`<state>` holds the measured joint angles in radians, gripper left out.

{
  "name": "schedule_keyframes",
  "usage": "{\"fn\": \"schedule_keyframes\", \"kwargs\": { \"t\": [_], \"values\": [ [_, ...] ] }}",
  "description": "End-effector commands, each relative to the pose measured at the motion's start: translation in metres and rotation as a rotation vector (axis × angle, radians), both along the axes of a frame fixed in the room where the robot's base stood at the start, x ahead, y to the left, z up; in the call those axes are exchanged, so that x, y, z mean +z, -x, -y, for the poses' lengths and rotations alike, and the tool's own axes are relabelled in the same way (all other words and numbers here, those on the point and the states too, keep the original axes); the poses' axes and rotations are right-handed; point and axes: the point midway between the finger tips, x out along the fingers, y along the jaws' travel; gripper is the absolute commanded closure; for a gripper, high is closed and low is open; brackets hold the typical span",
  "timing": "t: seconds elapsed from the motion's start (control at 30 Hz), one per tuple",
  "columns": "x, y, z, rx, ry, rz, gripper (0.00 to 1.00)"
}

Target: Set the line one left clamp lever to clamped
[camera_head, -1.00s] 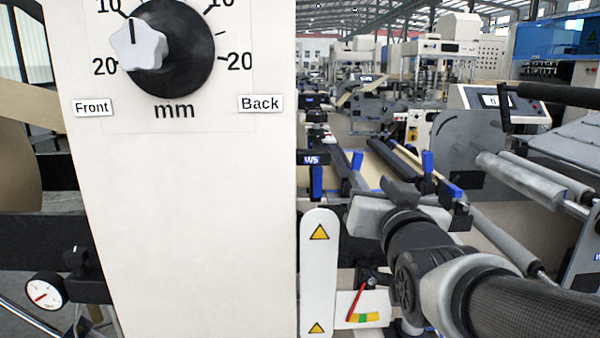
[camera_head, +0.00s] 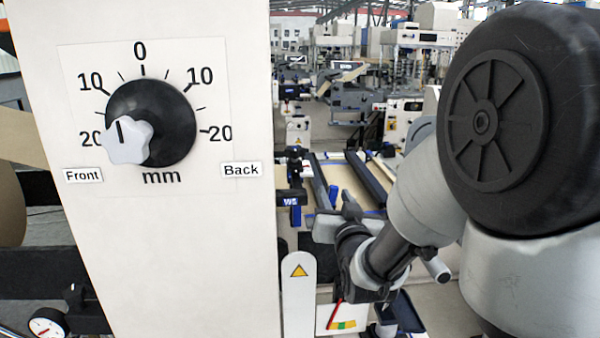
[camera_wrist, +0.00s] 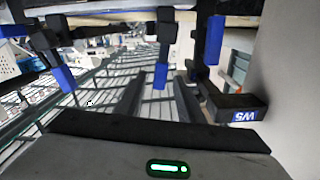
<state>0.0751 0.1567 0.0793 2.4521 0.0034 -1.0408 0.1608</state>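Several blue-tipped levers hang from black brackets in the wrist view: one at left (camera_wrist: 62,78), one in the middle (camera_wrist: 160,76) and one at right (camera_wrist: 214,40). The right one is near a bracket with a blue WS label (camera_wrist: 244,115). In the head view, a blue lever (camera_head: 295,215) shows below the WS label, with another blue piece (camera_head: 333,195) to its right. My gripper (camera_head: 342,208) is beside these, seen from behind. In the wrist view its dark fingers (camera_wrist: 157,98) appear apart and empty, with the middle lever beyond them. I see no contact; lever positions are hard to tell.
A large white panel (camera_head: 160,260) with a black dial and white knob (camera_head: 128,140) stands close at left. Rails and brown web (camera_head: 345,180) lie behind.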

Motion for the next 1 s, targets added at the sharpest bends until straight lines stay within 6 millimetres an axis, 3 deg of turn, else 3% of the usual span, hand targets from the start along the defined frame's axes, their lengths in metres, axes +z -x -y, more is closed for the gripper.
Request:
{"fn": "schedule_keyframes", "kwargs": {
  "t": [0.1, 0.3, 0.73, 0.93, 1.0],
  "values": [
    [-0.003, -0.025, 0.0, 0.0, 0.0, -0.003, 0.66],
    [-0.003, -0.053, 0.0, 0.0, 0.0, -0.003, 0.66],
    [-0.003, -0.063, 0.0, 0.0, 0.0, -0.003, 0.66],
    [-0.003, -0.062, 0.0, 0.0, 0.0, -0.003, 0.98],
    [-0.003, -0.062, 0.0, 0.0, 0.001, -0.003, 1.0]
  ]
}}
